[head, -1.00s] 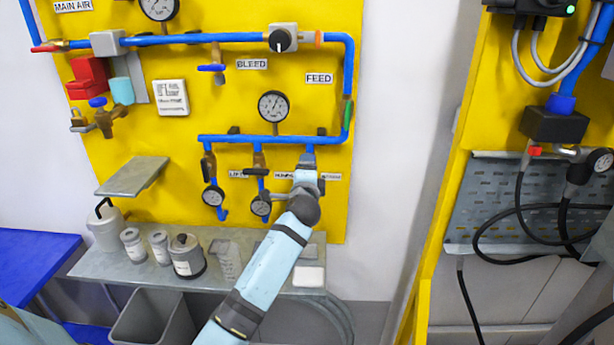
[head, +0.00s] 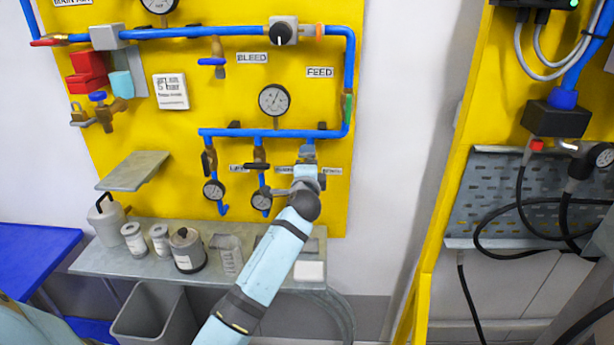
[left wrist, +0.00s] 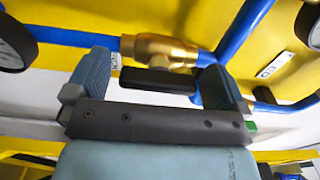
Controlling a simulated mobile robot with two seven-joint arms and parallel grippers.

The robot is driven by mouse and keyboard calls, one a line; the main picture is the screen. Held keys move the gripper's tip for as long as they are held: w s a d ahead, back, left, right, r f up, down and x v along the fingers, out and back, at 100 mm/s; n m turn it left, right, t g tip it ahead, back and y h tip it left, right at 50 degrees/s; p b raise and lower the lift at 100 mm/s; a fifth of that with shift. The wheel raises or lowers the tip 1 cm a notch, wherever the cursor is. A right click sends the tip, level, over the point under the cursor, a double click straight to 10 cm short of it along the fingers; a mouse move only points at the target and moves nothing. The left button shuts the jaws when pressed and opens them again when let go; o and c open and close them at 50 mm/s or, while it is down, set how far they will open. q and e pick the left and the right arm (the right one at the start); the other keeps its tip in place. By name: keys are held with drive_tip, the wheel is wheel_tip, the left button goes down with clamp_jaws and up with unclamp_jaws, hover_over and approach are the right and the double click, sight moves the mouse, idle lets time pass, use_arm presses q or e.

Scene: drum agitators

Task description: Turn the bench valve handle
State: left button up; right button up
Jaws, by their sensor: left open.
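A brass valve (left wrist: 165,48) with a black bar handle (left wrist: 158,80) sits on a blue pipe in the left wrist view. My left gripper (left wrist: 155,66) is open, with one finger near each end of the handle. The handle lies across the gap between the fingers, and I cannot tell whether either finger touches it. In the head view my left gripper (head: 306,172) is at the rightmost drop of the lower blue pipe (head: 270,133), where it hides the valve and part of its label. My right gripper is not in view.
Hanging gauges (head: 213,190) and brass valves are close left of my gripper. A grey shelf (head: 100,262) with several canisters and a small tilted shelf (head: 133,171) stick out from the yellow panel (head: 180,60). A yellow frame (head: 455,170) with black hoses stands right.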

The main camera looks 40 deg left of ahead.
use_arm(q)
drive_tip(key=b+v, duration=0.1)
drive_tip(key=v, duration=1.2)
drive_tip(key=shift+s, duration=0.25)
drive_tip(key=shift+d, duration=0.1)
